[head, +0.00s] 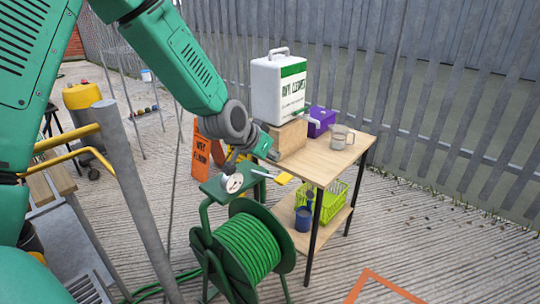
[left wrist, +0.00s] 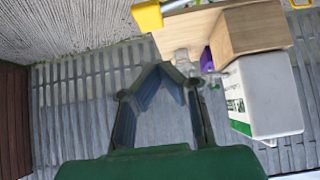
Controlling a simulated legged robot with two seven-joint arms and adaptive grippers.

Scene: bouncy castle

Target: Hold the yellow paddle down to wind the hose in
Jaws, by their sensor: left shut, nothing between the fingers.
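The yellow paddle (head: 284,178) is at the end of a pale lever on the hose reel, near the table's left edge. It also shows in the left wrist view (left wrist: 147,15), at the top, beyond and left of the fingertips. The green hose (head: 247,248) is wound on the green reel (head: 203,240), with a length on the ground. A round white gauge (head: 232,183) sits at its top. My left gripper (head: 275,156) is shut and empty, above the paddle and apart from it. Its fingers also show in the left wrist view (left wrist: 160,72). My right gripper is out of view.
A wooden table (head: 335,160) stands right of the reel. It bears a wooden block (head: 287,140) under a white container (head: 277,90), a purple box (head: 321,120) and a mug (head: 342,136). A lime basket (head: 335,198) is on its lower shelf. An orange sign (head: 205,150) stands behind.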

